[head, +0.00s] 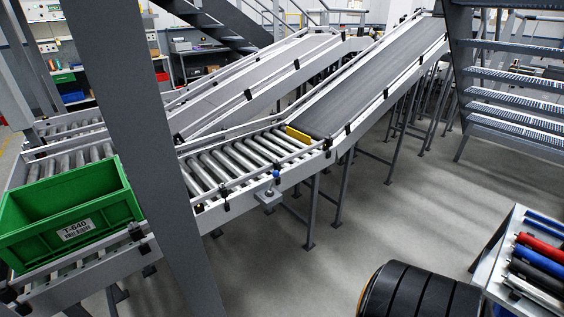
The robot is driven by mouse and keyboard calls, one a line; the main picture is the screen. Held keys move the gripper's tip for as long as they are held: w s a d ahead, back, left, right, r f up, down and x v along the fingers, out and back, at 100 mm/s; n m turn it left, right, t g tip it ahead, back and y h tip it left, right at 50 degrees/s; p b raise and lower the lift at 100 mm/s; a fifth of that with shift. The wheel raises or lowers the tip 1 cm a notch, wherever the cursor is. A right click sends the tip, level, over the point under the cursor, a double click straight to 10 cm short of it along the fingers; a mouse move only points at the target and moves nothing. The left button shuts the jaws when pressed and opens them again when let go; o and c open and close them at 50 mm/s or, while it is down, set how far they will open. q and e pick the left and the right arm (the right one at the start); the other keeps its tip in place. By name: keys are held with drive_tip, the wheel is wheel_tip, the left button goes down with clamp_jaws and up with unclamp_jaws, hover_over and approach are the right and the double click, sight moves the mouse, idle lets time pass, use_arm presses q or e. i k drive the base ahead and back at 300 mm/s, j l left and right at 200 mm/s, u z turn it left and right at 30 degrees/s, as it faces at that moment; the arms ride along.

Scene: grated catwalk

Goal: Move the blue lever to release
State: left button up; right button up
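A small blue knob (276,173), which looks like the blue lever's end, stands on the near side rail of the roller conveyor (215,170). It is above a small grey bracket (268,196) that sticks out from the rail. The lever's stem is too small to make out, and I cannot tell its exact tilt. Neither of my grippers shows in the head view, and nothing is seen touching the lever.
A green crate (122,208) labelled T-640 sits on the rollers at left. A thick grey post (140,110) stands in front of the conveyor. A black ribbed round object (420,292) and a rack of coloured rollers (540,262) are at lower right. The middle floor is clear.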

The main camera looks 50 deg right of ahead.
sight(276, 174)
drive_tip(key=l+z, duration=0.15)
drive_tip(key=l, duration=0.35)
drive_tip(key=i+l+z, duration=0.15)
drive_tip(key=l, duration=0.3)
drive_tip(key=l+z, duration=0.15)
drive_tip(key=l, duration=0.3)
